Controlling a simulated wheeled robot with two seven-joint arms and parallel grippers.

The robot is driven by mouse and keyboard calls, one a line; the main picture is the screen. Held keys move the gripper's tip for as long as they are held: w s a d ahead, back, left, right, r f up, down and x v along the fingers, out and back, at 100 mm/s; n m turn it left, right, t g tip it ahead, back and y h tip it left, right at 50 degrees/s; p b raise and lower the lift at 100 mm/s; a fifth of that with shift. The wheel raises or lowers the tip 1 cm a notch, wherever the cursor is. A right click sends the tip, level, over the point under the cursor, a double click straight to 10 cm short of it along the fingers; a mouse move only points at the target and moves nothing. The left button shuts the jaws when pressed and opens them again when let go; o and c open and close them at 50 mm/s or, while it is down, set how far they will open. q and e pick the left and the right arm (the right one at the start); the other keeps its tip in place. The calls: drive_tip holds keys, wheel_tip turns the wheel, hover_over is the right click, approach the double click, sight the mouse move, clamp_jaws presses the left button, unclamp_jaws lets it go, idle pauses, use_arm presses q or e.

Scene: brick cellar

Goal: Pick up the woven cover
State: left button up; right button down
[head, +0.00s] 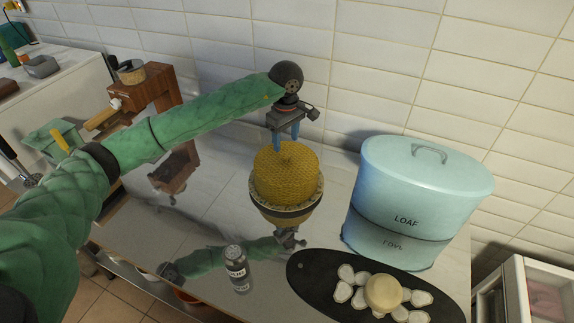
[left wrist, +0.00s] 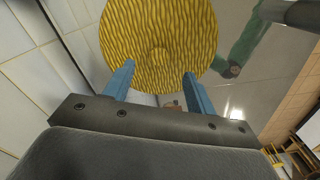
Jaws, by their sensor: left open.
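The woven cover (head: 286,178) is a yellow domed lid with a small knob on top. It sits upright on a round base with a pale rim on the shiny counter, in the middle of the head view. My left gripper (head: 286,139) is directly above it, pointing down, with its blue fingers open and empty near the knob. In the left wrist view the cover (left wrist: 160,25) fills the upper middle, with its knob between the open fingers of the gripper (left wrist: 158,70). I cannot tell whether the fingers touch it. My right gripper is not in view.
A pale blue bin (head: 420,190) marked LOAF stands right of the cover. A dark board (head: 310,277) with pale slices and a round piece lies in front. A small dark bottle (head: 237,268) stands front left.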

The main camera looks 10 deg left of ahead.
sight(286, 154)
use_arm(q)
drive_tip(key=shift+w+f, duration=0.15)
drive_tip(key=shift+f, duration=0.4)
wheel_tip(286, 154, down, 4)
drive_tip(key=shift+f+p, duration=0.1)
drive_tip(key=shift+p, duration=0.4)
drive_tip(key=shift+f, duration=0.25)
clamp_jaws()
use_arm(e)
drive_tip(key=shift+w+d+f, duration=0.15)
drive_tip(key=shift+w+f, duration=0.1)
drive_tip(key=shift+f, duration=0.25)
